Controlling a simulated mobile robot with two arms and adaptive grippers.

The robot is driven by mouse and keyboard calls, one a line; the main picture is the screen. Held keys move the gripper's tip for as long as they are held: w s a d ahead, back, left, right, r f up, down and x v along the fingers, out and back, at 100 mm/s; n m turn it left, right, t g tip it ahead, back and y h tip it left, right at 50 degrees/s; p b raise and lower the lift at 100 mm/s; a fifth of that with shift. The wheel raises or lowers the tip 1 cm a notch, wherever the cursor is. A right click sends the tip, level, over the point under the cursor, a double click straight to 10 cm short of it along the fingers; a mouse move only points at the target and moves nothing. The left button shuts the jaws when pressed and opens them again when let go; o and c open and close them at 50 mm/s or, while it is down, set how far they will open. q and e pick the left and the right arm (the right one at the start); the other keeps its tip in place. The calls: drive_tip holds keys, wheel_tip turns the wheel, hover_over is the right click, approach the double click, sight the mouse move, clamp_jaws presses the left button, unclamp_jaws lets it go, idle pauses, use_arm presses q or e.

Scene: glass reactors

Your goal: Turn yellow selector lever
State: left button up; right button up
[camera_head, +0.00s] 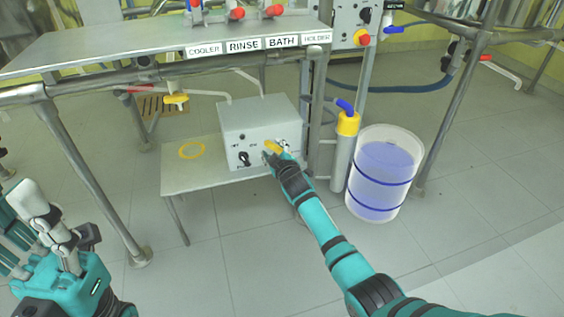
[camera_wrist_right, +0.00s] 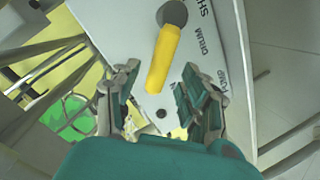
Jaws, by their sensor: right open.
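The yellow selector lever (camera_head: 272,146) is on the front of a pale grey control box (camera_head: 259,113) on a low shelf. In the right wrist view the lever (camera_wrist_right: 163,60) hangs from a round grey hub on the panel, near printed words including "DRUM". My right gripper (camera_wrist_right: 161,96) is open, with one finger on each side of the lever's free end. A gap shows between the lever and each finger. In the head view my right gripper (camera_head: 277,158) hides part of the panel.
A black knob (camera_head: 244,158) is on the same panel, left of the lever. A clear drum of bluish liquid (camera_head: 382,172) stands right of the box, beside a grey pump cylinder (camera_head: 343,160) with a yellow top. A bench (camera_head: 130,45) and metal posts frame the box.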

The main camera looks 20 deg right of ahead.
drive_tip(key=v, duration=0.9)
drive_tip(key=shift+f, duration=0.1)
